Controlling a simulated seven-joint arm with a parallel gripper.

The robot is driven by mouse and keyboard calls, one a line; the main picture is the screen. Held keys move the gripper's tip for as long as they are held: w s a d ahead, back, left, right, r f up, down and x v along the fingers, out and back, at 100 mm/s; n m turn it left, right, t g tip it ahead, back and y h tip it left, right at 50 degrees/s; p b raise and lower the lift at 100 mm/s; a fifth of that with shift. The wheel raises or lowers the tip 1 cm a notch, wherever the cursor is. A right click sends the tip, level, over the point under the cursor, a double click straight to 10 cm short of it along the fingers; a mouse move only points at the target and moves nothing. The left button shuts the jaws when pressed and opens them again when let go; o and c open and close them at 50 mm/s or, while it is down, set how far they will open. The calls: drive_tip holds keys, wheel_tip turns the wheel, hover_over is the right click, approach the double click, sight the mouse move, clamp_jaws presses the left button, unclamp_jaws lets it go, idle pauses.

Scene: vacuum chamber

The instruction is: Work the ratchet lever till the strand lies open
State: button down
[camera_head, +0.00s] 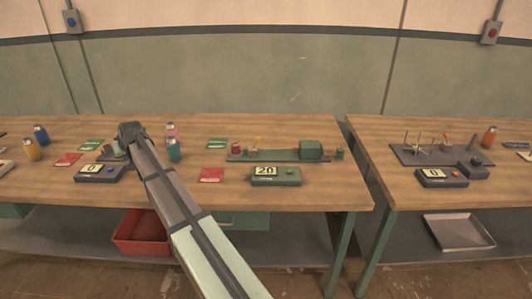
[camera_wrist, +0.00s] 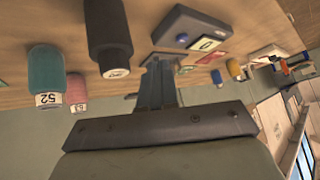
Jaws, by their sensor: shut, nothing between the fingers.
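A green bench fixture (camera_head: 280,156) stands on the left table, right of my arm. It carries a red spool (camera_head: 236,149), a small upright piece with a yellow top (camera_head: 257,143) and a green box (camera_head: 311,151). I cannot tell for sure which part is the ratchet lever, and no strand is clear at this size. A green display box (camera_head: 276,175) in front reads 20. My gripper (camera_wrist: 158,68) is shut and empty in the wrist view. In the head view my arm reaches to the left part of the table, away from the green fixture.
A dark display box (camera_head: 100,172) reads 0; it also shows in the wrist view (camera_wrist: 200,28). A dark cylinder (camera_wrist: 108,32) and a teal bottle (camera_wrist: 45,72) are close to my gripper. Another fixture (camera_head: 438,154) with upright pins stands on the right table. A gap separates the tables.

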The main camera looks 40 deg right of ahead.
drive_tip(key=s+d+r+m, duration=0.15)
drive_tip(key=s+d, duration=0.35)
drive_tip(key=d, duration=0.8)
drive_tip(key=s+d+r+m+h, duration=0.15)
drive_tip(key=s+d, duration=0.35)
drive_tip(key=d, duration=0.8)
drive_tip(key=s+d+m, duration=0.2)
drive_tip(key=s+d, duration=0.3)
drive_tip(key=d, duration=0.8)
wheel_tip(320, 180, up, 2)
drive_tip(key=m, duration=0.5)
hover_over(323, 153)
drive_tip(key=s+a, duration=0.1)
drive_tip(key=s, duration=0.2)
drive_tip(key=shift+w+a+h, duration=0.15)
drive_tip(key=shift+a+h, duration=0.05)
drive_tip(key=shift+h, duration=0.05)
drive_tip(key=shift+f, duration=0.1)
drive_tip(key=shift+a+f, duration=0.1)
drive_tip(key=shift+f, duration=4.15)
drive_tip(key=shift+f, duration=0.15)
drive_tip(key=shift+f, duration=0.3)
